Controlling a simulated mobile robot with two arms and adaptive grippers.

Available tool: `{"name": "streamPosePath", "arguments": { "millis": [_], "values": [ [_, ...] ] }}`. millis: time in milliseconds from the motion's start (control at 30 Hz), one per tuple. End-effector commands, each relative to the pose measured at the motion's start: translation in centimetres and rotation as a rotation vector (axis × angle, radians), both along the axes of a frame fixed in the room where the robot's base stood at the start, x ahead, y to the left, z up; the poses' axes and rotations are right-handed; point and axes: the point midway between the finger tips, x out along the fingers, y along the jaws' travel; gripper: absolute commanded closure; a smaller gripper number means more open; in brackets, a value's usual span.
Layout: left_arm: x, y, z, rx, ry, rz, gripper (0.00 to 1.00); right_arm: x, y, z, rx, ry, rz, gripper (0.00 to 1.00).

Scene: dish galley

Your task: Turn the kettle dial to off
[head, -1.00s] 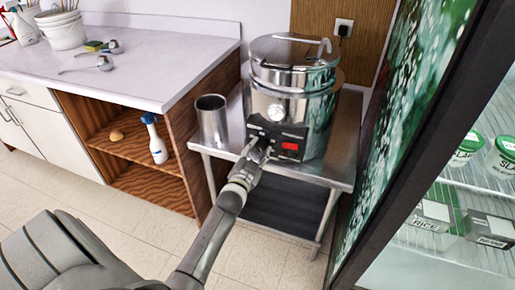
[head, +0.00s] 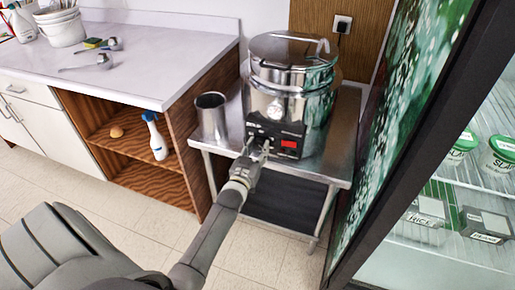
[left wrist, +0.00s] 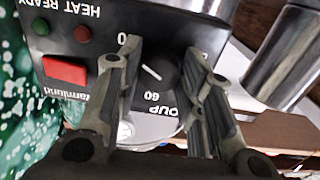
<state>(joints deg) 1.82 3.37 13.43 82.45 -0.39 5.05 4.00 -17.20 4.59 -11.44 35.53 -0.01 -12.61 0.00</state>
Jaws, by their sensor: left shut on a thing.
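The steel soup kettle (head: 290,100) stands on a metal stand, with a black control panel (head: 287,152) on its front. In the left wrist view the panel carries a black round dial (left wrist: 168,72) with a white pointer line, and "0" and "60" printed near it. My left gripper (head: 260,142) is at the panel; in the left wrist view its fingers (left wrist: 165,62) lie on both sides of the dial, shut on it. The fingers hide part of the dial's scale. My right gripper is not in view.
A red switch (left wrist: 64,71) sits on the panel beside the dial. A steel cylinder (head: 211,118) stands left of the kettle on the metal stand (head: 335,165). A counter (head: 150,75) is to the left. A glass-fronted fridge (head: 440,225) stands close on the right.

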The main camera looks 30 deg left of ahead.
Motion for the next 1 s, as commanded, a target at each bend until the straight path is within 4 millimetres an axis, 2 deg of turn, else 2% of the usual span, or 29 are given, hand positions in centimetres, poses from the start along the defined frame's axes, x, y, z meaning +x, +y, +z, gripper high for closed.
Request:
{"name": "streamPosePath", "arguments": {
  "millis": [333,367,500,833,1000],
  "values": [
    [-0.1,0.0,-0.2,-0.005,0.004,0.0,0.89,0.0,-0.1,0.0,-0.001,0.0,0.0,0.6],
    [-0.1,0.0,-0.2,-0.005,0.004,0.0,0.61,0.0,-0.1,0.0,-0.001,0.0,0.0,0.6],
    [0.0,0.0,-0.2,-0.004,0.003,0.0,0.44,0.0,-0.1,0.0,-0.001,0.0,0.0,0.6],
    [-0.1,0.0,-0.1,-0.002,0.001,0.0,0.44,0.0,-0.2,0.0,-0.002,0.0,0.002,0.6],
    [-1.6,-0.4,-0.2,-0.003,0.002,0.0,0.44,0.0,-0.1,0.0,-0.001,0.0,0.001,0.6]
  ]
}}
